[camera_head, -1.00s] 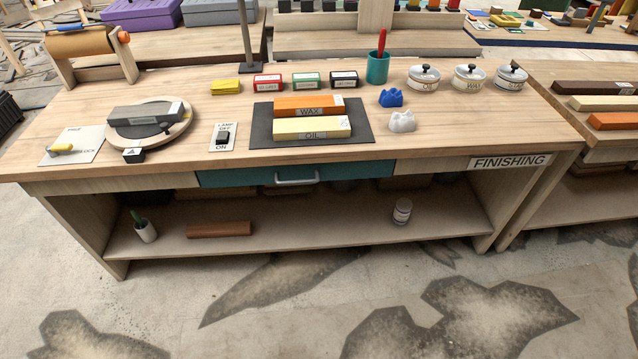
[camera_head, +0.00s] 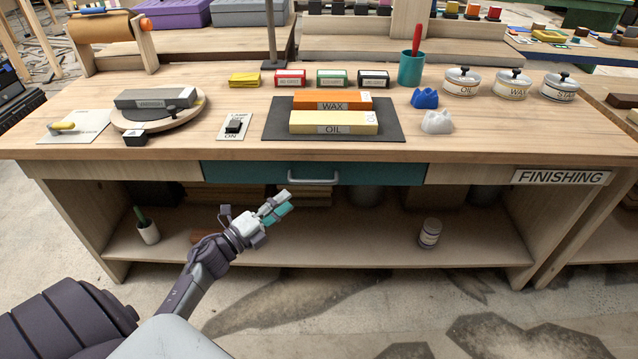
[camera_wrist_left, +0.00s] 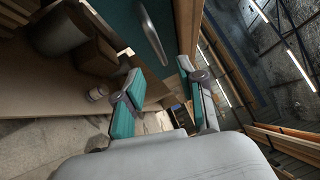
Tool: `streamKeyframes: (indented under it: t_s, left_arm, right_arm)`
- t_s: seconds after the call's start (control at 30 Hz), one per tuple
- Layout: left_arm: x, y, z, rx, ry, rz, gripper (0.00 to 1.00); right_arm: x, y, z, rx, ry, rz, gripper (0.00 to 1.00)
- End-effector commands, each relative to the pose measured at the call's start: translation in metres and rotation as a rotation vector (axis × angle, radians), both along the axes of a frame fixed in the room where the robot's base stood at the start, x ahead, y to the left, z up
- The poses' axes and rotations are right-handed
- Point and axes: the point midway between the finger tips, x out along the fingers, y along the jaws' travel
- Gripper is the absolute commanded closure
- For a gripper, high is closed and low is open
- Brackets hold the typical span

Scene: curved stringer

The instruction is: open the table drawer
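The table drawer (camera_head: 250,174) has a teal front and is closed, flush under the tabletop. Its silver bar handle (camera_head: 313,179) sits at the middle of the front. My left gripper (camera_head: 282,208) is in front of the table, below and left of the handle, and does not touch it. In the left wrist view the gripper (camera_wrist_left: 162,95) has its two teal-tipped fingers spread apart with nothing between them. There the handle (camera_wrist_left: 152,32) and teal drawer front (camera_wrist_left: 118,18) lie beyond the fingers. My right gripper is in neither current view.
The tabletop (camera_head: 230,80) carries wax and oil blocks on a dark mat (camera_head: 388,131), a lamp switch (camera_head: 236,127), and lidded tins. The lower shelf (camera_head: 375,242) holds a small jar (camera_head: 430,233) and a white cup (camera_head: 147,231). Open floor lies in front.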

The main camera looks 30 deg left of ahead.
Motion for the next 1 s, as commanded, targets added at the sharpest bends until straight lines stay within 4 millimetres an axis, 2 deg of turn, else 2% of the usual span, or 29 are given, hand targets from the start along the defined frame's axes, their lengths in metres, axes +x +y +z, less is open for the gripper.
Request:
streamKeyframes:
  t_s: [0.03, 0.2, 0.43, 0.6, 0.9, 1.0]
  left_arm:
    - [0.012, -0.003, 0.003, 0.0, -0.004, -0.001, 0.61]
    - [0.048, -0.012, 0.008, -0.002, -0.002, 0.001, 0.61]
    - [0.083, -0.021, 0.012, -0.003, 0.001, 0.002, 0.61]
    - [0.095, -0.024, 0.013, -0.003, 0.003, 0.001, 0.61]
    - [0.097, -0.024, 0.013, -0.002, 0.004, 0.001, 0.61]
    - [0.097, -0.024, 0.013, -0.003, 0.003, 0.001, 0.76]
  right_arm:
    - [0.0, 0.0, 0.0, 0.0, 0.0, 0.0, 0.6]
    - [0.001, 0.0, 0.0, 0.0, -0.001, 0.0, 0.6]
    - [0.003, 0.0, 0.003, 0.0, -0.004, 0.0, 0.6]
    - [0.004, 0.0, 0.004, 0.0, -0.005, -0.001, 0.6]
    - [0.006, 0.001, 0.006, 0.001, -0.01, -0.001, 0.6]
    - [0.006, 0.001, 0.006, 0.001, -0.011, -0.001, 0.6]
